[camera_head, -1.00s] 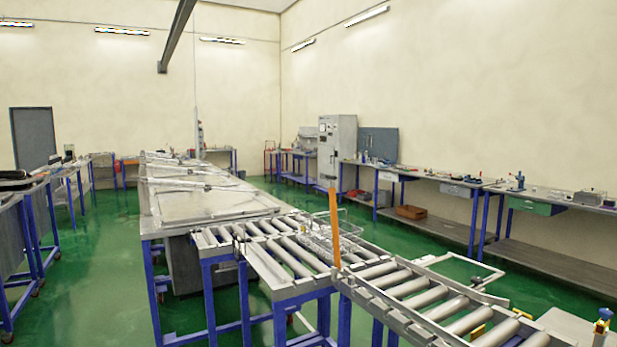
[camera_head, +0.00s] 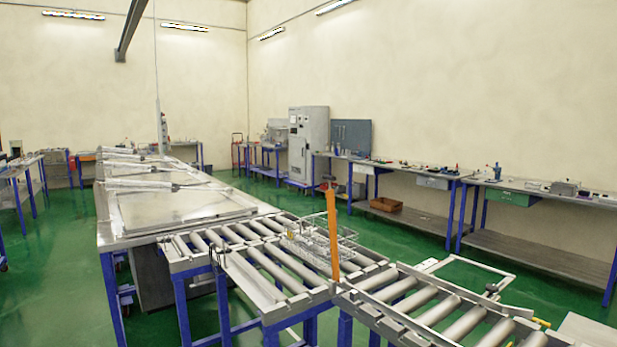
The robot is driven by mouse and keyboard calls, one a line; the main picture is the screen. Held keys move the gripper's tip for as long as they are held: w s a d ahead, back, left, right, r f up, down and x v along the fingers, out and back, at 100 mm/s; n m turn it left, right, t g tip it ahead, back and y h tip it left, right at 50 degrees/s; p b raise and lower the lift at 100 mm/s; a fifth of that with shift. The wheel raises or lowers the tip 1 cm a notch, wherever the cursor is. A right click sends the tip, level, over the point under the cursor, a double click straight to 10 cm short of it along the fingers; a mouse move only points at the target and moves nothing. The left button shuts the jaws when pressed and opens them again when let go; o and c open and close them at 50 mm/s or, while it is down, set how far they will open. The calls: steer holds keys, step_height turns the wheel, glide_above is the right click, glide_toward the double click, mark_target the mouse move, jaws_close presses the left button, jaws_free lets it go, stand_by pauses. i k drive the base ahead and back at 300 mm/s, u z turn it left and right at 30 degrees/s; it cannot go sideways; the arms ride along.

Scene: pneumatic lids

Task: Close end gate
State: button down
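An orange upright bar (camera_head: 334,233) stands at the junction of two roller conveyor sections, tilted slightly. It looks raised, and I cannot tell for certain whether it is the end gate. A light metal frame (camera_head: 505,272) with a dark knob lies flat along the right side of the nearer rollers; it could also be a gate part. A wire basket (camera_head: 305,240) sits on the rollers behind the orange bar. My gripper is not in view.
The roller conveyor (camera_head: 262,273) on blue legs runs from the lower right to a long metal table (camera_head: 180,207) with lidded tops. Workbenches (camera_head: 400,172) line the right wall. Green floor (camera_head: 395,240) is open between conveyor and benches.

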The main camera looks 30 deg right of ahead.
mark_target(330, 193)
steer(key=i, duration=1.5)
steer(key=u, duration=0.85)
